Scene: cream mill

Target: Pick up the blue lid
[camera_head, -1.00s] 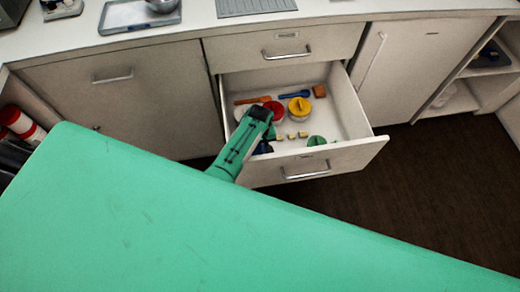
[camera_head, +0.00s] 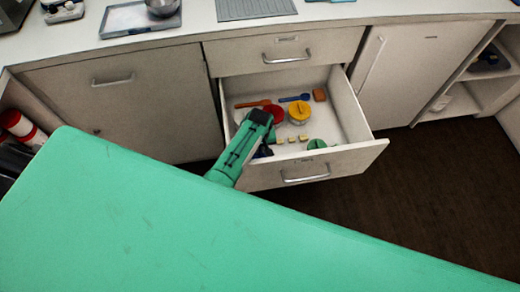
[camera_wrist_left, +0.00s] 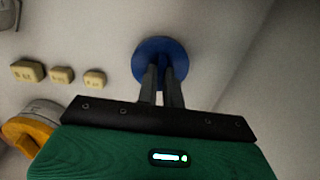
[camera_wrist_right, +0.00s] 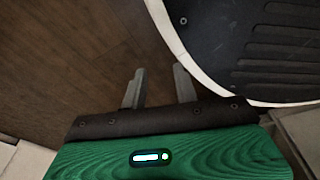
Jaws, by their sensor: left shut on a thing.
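The blue lid (camera_wrist_left: 152,54) is a round disc in the left wrist view, with the two fingertips of my left gripper (camera_wrist_left: 162,75) close together on its middle. A bit of the lid (camera_head: 263,152) shows beside my left arm inside the open drawer (camera_head: 350,118) in the head view. My left gripper is shut on the lid's raised middle part, which the fingers mostly hide. I cannot tell whether the lid touches the drawer floor. My right gripper (camera_wrist_right: 158,88) has its fingers apart with nothing between them.
The drawer also holds a yellow-lidded jar (camera_head: 299,112), a red lid (camera_head: 275,112), a green lid (camera_head: 317,144), an orange block (camera_head: 319,95), a blue utensil (camera_head: 294,98) and small yellowish blocks (camera_wrist_left: 61,75). The drawer front (camera_head: 330,165) and side walls surround the left gripper.

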